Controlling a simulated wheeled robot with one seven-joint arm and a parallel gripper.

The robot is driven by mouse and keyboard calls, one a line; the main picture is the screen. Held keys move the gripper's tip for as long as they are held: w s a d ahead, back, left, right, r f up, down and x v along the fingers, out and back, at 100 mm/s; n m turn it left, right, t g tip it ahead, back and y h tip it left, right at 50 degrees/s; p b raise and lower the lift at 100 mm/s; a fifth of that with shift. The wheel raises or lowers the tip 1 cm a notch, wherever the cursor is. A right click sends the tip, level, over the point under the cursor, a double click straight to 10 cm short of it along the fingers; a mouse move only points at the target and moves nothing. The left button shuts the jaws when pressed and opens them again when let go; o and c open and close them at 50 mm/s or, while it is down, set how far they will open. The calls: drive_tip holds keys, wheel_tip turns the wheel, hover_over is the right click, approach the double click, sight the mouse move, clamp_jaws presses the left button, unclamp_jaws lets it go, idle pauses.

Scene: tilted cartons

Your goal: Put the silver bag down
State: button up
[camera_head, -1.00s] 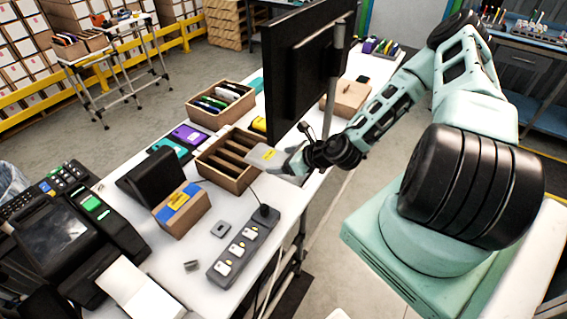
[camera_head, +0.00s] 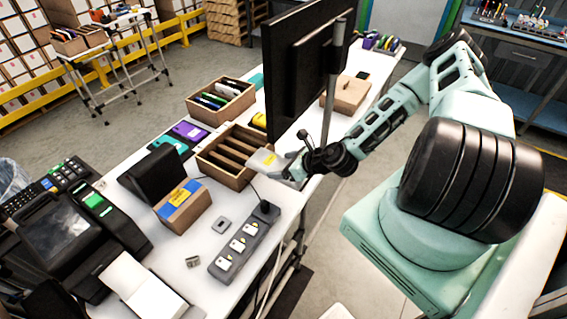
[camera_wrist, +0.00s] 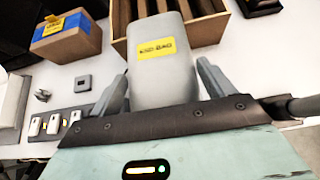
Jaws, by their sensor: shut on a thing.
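The silver bag (camera_wrist: 165,75) is a grey, flat pouch with a yellow label, seen large in the wrist view. It also shows in the head view (camera_head: 263,160) as a small grey piece at my gripper's tip. My gripper (camera_head: 281,166) is shut on its near end, with one finger on each side of it in the wrist view (camera_wrist: 160,88). The bag is at the near right corner of an empty slotted wooden box (camera_head: 232,157). In the wrist view its far end overlaps the box (camera_wrist: 122,38). I cannot tell whether it touches the box or table.
A second box with several upright pouches (camera_head: 221,101) stands behind. A cardboard box (camera_head: 183,207), a power strip (camera_head: 244,241) and a monitor (camera_head: 303,70) stand around on the white table (camera_head: 195,262).

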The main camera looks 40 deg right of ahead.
drive_tip(key=o, duration=1)
drive_tip(key=shift+c, duration=0.2)
drive_tip(key=shift+r, duration=0.25)
drive_tip(key=v, duration=1.2)
drive_tip(key=shift+r, duration=0.4)
